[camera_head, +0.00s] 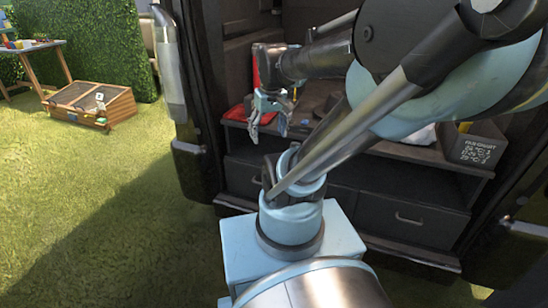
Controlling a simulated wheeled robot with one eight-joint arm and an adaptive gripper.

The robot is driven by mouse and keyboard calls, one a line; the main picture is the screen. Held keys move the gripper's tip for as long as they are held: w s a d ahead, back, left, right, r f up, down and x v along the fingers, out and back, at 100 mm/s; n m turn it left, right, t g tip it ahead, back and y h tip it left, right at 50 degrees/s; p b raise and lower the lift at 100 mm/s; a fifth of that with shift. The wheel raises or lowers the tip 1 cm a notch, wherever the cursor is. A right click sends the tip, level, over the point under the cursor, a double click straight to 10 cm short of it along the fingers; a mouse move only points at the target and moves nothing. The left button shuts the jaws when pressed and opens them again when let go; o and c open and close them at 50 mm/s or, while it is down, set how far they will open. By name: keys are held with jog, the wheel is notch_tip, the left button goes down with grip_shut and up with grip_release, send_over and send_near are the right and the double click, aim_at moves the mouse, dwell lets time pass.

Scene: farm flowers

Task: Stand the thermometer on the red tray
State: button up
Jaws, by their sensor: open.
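My gripper (268,124) is open over the shelf inside the dark van, its fingers pointing down. A narrow red upright strip (256,68) shows behind the gripper. I cannot make out the thermometer; my arm covers much of the shelf.
The van shelf (403,149) has drawers below it. A dark grey box with white lettering (474,150) and a white item (425,135) stand at its right. The van's open doors flank the opening. On the grass at left are a wooden cold frame (92,104) and a table (30,48).

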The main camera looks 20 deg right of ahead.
jog(key=s+f+m, duration=0.2)
jog(key=s+f, duration=0.4)
jog(key=shift+s+d, duration=0.2)
jog(key=shift+d, duration=0.05)
